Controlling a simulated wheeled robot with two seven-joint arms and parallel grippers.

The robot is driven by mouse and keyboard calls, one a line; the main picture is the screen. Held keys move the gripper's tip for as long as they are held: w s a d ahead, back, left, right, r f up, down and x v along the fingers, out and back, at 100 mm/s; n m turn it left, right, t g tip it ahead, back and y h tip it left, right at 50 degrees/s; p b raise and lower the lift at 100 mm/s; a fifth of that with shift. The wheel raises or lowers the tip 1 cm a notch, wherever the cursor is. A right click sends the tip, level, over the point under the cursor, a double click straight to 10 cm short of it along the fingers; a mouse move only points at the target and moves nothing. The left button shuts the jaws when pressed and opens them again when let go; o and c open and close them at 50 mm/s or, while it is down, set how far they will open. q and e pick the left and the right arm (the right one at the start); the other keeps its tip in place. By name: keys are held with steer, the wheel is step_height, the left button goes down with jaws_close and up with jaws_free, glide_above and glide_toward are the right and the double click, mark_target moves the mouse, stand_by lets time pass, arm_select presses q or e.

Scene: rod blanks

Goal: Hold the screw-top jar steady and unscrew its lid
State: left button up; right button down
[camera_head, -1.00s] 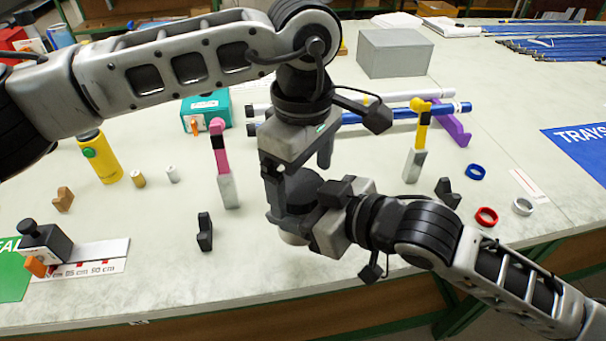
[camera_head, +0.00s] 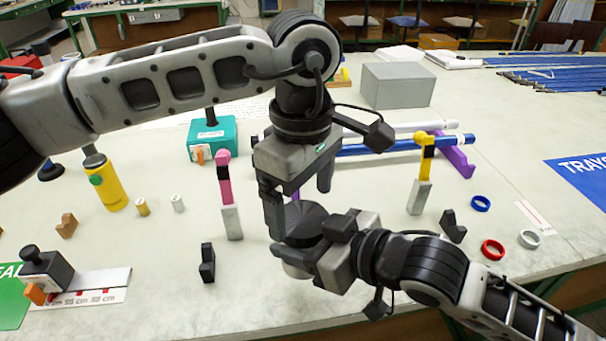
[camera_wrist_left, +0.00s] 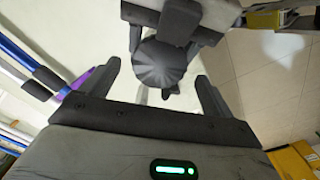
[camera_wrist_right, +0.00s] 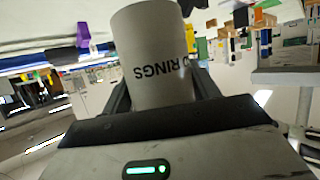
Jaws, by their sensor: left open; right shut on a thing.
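The screw-top jar (camera_head: 296,270) has a pale body and a dark ribbed lid (camera_head: 305,218), which sits at its top. My right gripper (camera_head: 308,252) is shut around the jar body from the right. In the right wrist view the jar body (camera_wrist_right: 150,65) lies between the fingers and bears the word RINGS. My left gripper (camera_head: 300,207) points down over the lid with its fingers open. In the left wrist view the round lid (camera_wrist_left: 160,62) lies between the spread fingers, apart from both. I cannot tell whether the lid is loose.
A pink-topped stand (camera_head: 228,195) and a yellow-topped stand (camera_head: 420,175) flank the jar. A black block (camera_head: 207,262) lies front left. White and blue rods (camera_head: 400,145) lie behind. Blue, red and grey rings (camera_head: 492,249) lie right. The table's front edge is close.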

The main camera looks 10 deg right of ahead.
arm_select(q)
steer(key=shift+f, duration=1.4)
steer(key=c, duration=1)
steer(key=o, duration=1.1)
steer(key=shift+c, duration=0.2)
steer(key=shift+r, duration=0.1)
